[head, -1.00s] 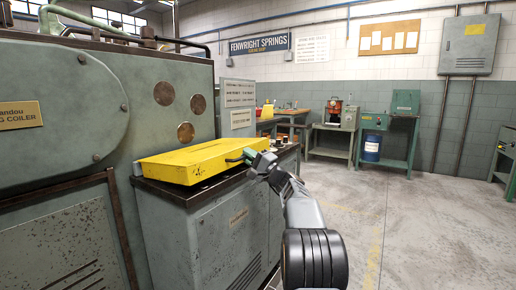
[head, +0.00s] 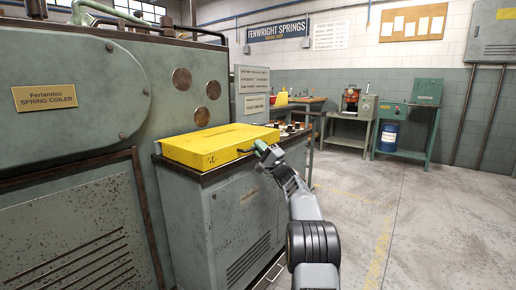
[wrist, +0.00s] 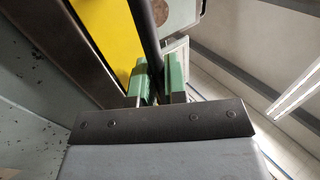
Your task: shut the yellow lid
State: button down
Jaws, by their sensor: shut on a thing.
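The yellow lid (head: 205,148) lies about level on top of the grey-green cabinet beside the coiler. I cannot tell whether a thin gap is left under its edge. A dark bar handle (head: 246,151) is on its near right side. My gripper (head: 261,148) is at this handle, with its green fingers closed around it. In the wrist view the dark handle (wrist: 146,35) runs between the green fingertips (wrist: 158,80), and the yellow lid (wrist: 112,38) shows just left of it.
The large coiler housing (head: 75,95) stands to the left. A small control panel (head: 291,127) with dark knobs is just right of the lid. A bench (head: 348,138) and a green table (head: 405,150) stand farther back. The floor (head: 430,220) to the right is clear.

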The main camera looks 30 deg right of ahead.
jog(key=c, duration=1.2)
grip_release()
jog(key=shift+f, duration=0.45)
jog(key=shift+r, duration=0.15)
jog(key=p+v, duration=0.2)
jog(key=v, duration=1.2)
jog(key=shift+w, duration=0.1)
